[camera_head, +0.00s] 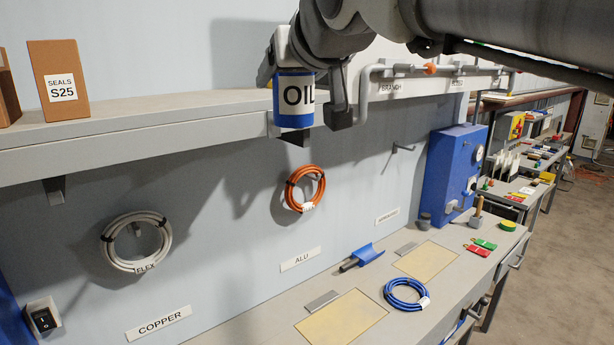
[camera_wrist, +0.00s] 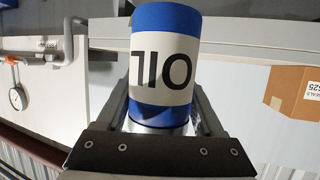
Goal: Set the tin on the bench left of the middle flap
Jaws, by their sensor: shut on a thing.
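The tin (camera_head: 293,103) is a blue and white can marked OIL. My gripper (camera_head: 315,122) is shut on it and holds it in the air in front of the shelf's right part, high above the bench (camera_head: 250,328). In the wrist view the tin (camera_wrist: 165,62) sits between the two fingers, its lettering upside down in the picture. On the bench top lie two pale yellow panels, a nearer one (camera_head: 342,316) and a farther one (camera_head: 427,262), each with a small grey plate at its wall side. I cannot tell which is the middle flap.
A blue scoop (camera_head: 367,254) and a blue cable coil (camera_head: 405,294) lie near the panels. White (camera_head: 136,262) and orange (camera_head: 304,188) coils hang on the wall. A blue box (camera_head: 452,175) stands at the bench's far end. The shelf (camera_head: 150,122) carries a SEALS carton (camera_head: 58,82).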

